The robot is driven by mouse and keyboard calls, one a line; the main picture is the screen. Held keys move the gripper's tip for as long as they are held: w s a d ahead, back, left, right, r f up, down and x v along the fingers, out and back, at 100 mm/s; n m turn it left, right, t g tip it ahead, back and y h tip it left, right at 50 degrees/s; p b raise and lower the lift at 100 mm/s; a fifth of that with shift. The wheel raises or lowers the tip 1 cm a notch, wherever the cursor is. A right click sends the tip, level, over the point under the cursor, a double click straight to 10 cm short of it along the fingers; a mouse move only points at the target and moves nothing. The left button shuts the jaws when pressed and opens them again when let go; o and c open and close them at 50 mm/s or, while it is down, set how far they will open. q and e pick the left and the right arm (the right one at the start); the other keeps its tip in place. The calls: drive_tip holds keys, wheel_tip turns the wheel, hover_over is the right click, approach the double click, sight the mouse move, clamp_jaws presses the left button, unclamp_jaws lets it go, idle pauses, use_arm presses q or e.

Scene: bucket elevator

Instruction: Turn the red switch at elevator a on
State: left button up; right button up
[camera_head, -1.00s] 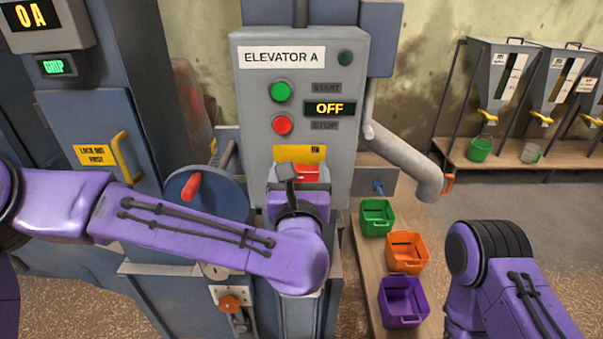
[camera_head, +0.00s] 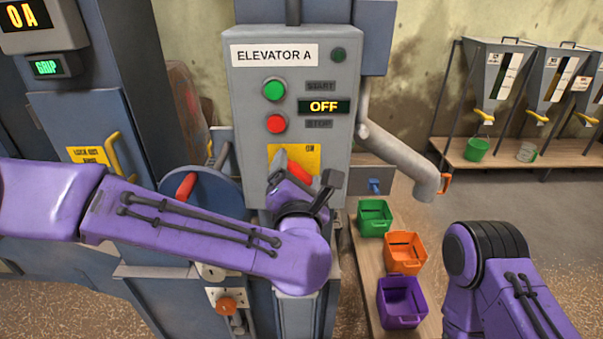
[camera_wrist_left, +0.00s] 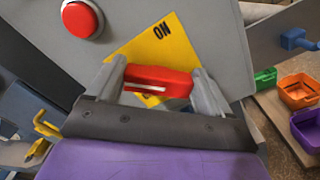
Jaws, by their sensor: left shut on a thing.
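Elevator A's grey control box (camera_head: 345,60) stands in front of me, and its display (camera_head: 324,106) reads OFF. On its lower part is a yellow plate (camera_head: 312,152) marked ON, with the red switch (camera_head: 299,173) in front of it. My left gripper (camera_head: 303,176) is shut on the red switch, partly covering it. In the left wrist view the red switch (camera_wrist_left: 158,81) lies between both fingers, and the yellow plate (camera_wrist_left: 165,48) looks tilted relative to it. My right arm shows at the lower right, but its gripper is out of view.
A green button (camera_head: 274,90) and a red stop button (camera_head: 276,123) sit above the plate. A blue wheel with a red handle (camera_head: 186,186) is left of the box. Green (camera_head: 375,218), orange (camera_head: 405,252) and purple bins (camera_head: 402,302) stand on a bench at right.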

use_arm(q)
drive_tip(key=m, duration=0.4)
drive_tip(key=shift+d+m+p, duration=0.1)
drive_tip(key=shift+m+p, duration=0.2)
drive_tip(key=shift+p, duration=0.1)
drive_tip(key=m, duration=0.3)
drive_tip(key=m+p, duration=0.1)
drive_tip(key=shift+f+m, duration=0.25)
drive_tip(key=shift+m, duration=0.05)
drive_tip(key=o, duration=0.9)
drive_tip(key=shift+o, duration=0.2)
drive_tip(key=shift+w+f, duration=0.1)
drive_tip(key=shift+f, duration=0.05)
drive_tip(key=s+b, duration=0.2)
drive_tip(key=s, duration=0.8)
drive_tip(key=shift+s+b, duration=0.3)
drive_tip(key=shift+b, duration=0.05)
drive_tip(key=shift+d, duration=0.1)
